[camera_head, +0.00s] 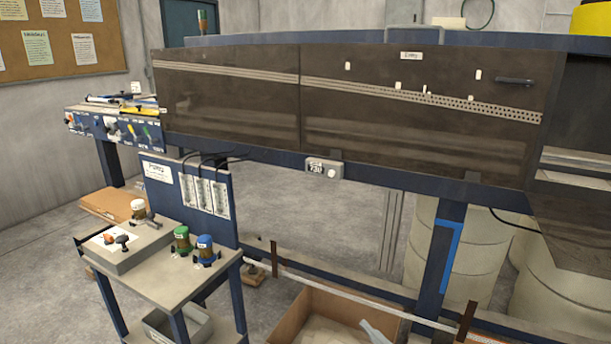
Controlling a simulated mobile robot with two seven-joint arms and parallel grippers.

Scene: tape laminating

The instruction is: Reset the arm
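Neither of my grippers can be made out in the head view. A pale grey angular piece (376,332) shows at the bottom edge, in front of the cardboard box; I cannot tell what it is. The laminating machine (230,112) stands across the view with dark see-through panels. A perforated strip runs behind the panels, with several small white pieces near its right part.
An open cardboard box (300,318) is on the floor. Large pale drums (470,250) stand behind the frame at right.

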